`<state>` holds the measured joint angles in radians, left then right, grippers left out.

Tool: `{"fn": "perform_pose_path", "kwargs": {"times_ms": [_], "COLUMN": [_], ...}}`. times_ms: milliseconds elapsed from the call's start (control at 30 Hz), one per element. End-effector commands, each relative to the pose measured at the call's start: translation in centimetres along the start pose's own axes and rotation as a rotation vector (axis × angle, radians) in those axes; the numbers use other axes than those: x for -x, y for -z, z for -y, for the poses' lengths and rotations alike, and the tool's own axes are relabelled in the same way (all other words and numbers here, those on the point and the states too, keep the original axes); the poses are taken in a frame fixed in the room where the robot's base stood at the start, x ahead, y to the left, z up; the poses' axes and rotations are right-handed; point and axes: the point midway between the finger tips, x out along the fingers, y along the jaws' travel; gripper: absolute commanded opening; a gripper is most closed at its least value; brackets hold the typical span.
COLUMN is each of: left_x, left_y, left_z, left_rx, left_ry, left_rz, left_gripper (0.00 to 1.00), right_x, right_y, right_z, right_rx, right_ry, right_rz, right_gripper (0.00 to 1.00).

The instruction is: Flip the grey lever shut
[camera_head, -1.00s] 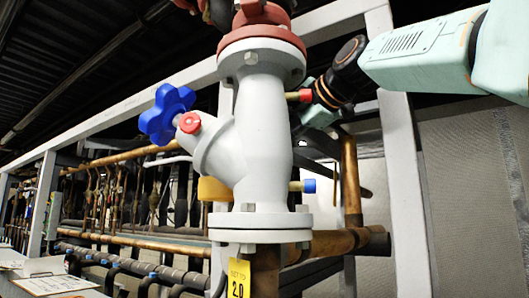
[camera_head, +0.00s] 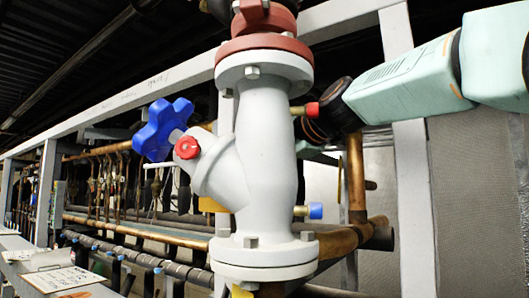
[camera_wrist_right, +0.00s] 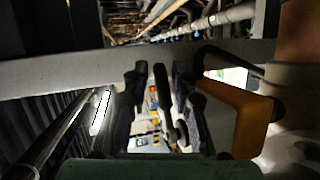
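I cannot make out a grey lever for certain in the head view. A dark upright bar (camera_wrist_right: 162,95) stands between the fingers of my right gripper (camera_wrist_right: 163,98) in the right wrist view; it may be the lever, but the picture is too dark to be sure. The two fingers are apart, with gaps on both sides of the bar. In the head view, my right arm comes in from the right, and its gripper is hidden behind the grey valve body (camera_head: 265,150). My left gripper is not in view.
The valve carries a blue handwheel (camera_head: 160,130), a red cap (camera_head: 187,148) and a blue-tipped stub (camera_head: 315,211). An orange-yellow part (camera_wrist_right: 238,112) lies close right of the right gripper. A grey frame beam (camera_wrist_right: 80,70) crosses the wrist view. A copper pipe (camera_head: 355,175) stands behind the valve.

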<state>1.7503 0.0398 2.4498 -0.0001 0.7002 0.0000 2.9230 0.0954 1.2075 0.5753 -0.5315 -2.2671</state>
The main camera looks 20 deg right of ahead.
Motion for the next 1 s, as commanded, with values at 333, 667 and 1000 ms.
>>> {"fn": "perform_pose_path", "kwargs": {"times_ms": [333,667,1000], "left_x": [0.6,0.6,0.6], "left_y": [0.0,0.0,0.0], "left_z": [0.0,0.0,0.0], "left_rx": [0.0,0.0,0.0], "left_ry": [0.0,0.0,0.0], "left_rz": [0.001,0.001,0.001], "left_gripper": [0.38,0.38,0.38], "right_x": [-2.2,-2.2,-2.2], "right_y": [0.1,0.1,0.1], "right_z": [0.1,0.1,0.1], "right_rx": [0.001,0.001,0.0], "right_ry": [0.0,0.0,0.0], "right_rz": [0.0,0.0,0.0], "right_gripper": [0.27,0.14,0.0]}}
